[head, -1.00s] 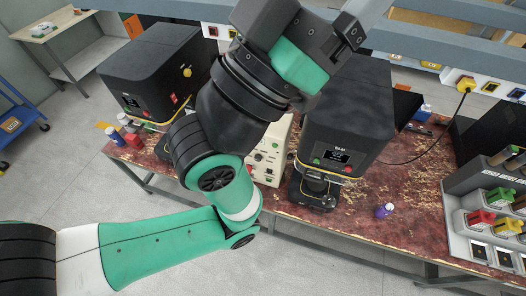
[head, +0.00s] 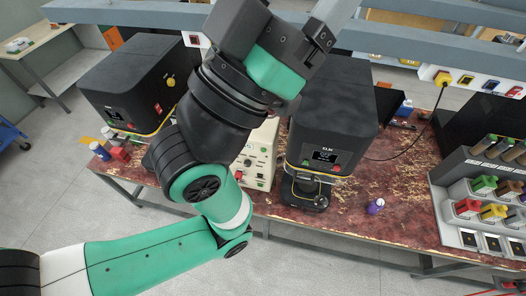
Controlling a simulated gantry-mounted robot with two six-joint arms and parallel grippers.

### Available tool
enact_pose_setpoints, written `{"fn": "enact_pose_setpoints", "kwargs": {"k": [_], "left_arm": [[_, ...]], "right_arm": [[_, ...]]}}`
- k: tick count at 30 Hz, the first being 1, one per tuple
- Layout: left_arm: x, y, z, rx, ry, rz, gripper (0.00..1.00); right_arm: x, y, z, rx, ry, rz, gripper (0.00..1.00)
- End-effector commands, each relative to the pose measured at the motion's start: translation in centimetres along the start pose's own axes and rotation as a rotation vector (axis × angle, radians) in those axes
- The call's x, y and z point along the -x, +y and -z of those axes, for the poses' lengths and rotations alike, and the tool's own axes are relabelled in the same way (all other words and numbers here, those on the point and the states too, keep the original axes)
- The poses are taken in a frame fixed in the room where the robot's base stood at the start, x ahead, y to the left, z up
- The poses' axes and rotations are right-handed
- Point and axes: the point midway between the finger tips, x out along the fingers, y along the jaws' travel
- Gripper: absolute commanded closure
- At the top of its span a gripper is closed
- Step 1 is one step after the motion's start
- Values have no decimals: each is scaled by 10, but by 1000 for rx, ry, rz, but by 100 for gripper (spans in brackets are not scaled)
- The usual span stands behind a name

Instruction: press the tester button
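The beige tester (head: 262,158) stands on the worn red bench between two black machines. Its front carries several small knobs and buttons; they are too small to tell apart. My green and black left arm covers its left side. My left gripper (head: 318,28) is at the top middle, above and to the right of the tester in the picture and apart from its visible front. Its fingers are not clear enough to tell open from shut, and I see nothing held. My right gripper is out of view.
The black machine marked ELM (head: 328,125) stands right of the tester. Another black machine (head: 115,92) stands at left. A purple bottle (head: 375,206) stands near the bench front. A grey rack (head: 470,205) with coloured blocks is at right. The bench (head: 405,200) is bare around the bottle.

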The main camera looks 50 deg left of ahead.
Motion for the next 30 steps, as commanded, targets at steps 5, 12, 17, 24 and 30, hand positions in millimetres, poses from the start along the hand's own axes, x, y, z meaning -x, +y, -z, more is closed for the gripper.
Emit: {"fn": "enact_pose_setpoints", "kwargs": {"k": [5,12,17,24,30], "left_arm": [[0,0,0,0,0,0,64],[0,0,0,0,0,0,100],[0,0,0,0,0,0,100],[0,0,0,0,0,0,100],[0,0,0,0,0,0,100]], "right_arm": [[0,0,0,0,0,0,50],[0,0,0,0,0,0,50],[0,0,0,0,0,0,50],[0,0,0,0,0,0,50],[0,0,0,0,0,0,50]]}}
